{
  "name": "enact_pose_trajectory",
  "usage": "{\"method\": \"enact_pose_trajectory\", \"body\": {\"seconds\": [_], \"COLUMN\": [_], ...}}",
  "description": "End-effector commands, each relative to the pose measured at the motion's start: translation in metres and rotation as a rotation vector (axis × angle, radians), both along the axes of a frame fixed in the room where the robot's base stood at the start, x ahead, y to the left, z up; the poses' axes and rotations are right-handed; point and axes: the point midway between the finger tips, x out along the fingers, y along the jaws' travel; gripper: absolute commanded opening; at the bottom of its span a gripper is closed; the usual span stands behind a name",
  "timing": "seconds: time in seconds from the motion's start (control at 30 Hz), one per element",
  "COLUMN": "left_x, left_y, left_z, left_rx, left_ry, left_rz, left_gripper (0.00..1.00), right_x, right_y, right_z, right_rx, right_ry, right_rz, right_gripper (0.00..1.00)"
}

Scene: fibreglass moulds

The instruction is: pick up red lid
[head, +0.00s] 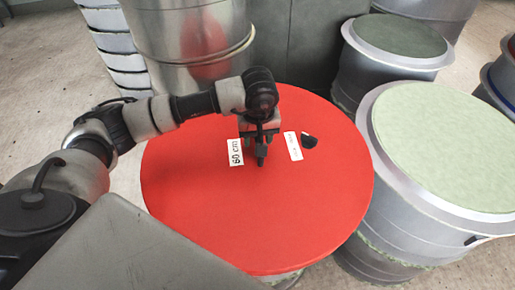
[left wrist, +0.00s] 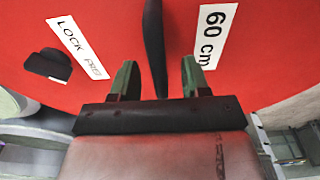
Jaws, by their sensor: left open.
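The red lid (head: 195,205) is a large flat disc lying on a drum in the middle of the head view. It fills most of the left wrist view (left wrist: 110,30). A slim black bar (left wrist: 153,40), apparently its handle, runs between my left gripper's fingers. My left gripper (head: 259,140) points down over the lid's middle and is open. In the left wrist view its green fingers (left wrist: 159,78) stand either side of the bar. I cannot tell whether they touch it. My right gripper is not in view.
The lid carries a "60 cm" label (head: 236,152), a "LOCK" label (head: 293,146) and a black half-round piece (head: 309,141). Metal drums with a pale green top (head: 445,145) and dark green top (head: 400,36) stand close on the right. A shiny metal drum (head: 190,35) stands behind.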

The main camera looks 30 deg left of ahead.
Motion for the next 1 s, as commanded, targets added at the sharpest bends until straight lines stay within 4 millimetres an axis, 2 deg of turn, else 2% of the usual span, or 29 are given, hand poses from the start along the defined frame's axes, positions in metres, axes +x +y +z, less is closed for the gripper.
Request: {"method": "enact_pose_trajectory", "body": {"seconds": [0.13,0.37,0.67,1.0], "left_x": [0.0014,0.0018,0.0018,0.0019], "left_y": [0.0004,0.0004,0.0003,0.0002], "left_z": [-0.0136,-0.0151,-0.0147,-0.0145], "left_rx": [-0.001,-0.002,-0.002,-0.002], "left_ry": [-0.001,-0.001,-0.001,-0.001], "left_rz": [0.000,0.000,0.000,0.000], "left_gripper": [0.46,0.46,0.02,0.00], "right_x": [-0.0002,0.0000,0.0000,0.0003], "right_y": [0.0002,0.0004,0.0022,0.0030], "right_z": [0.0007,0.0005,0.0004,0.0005], "right_rx": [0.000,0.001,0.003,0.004], "right_ry": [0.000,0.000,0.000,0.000], "right_rz": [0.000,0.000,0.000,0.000], "right_gripper": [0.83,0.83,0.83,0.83]}}
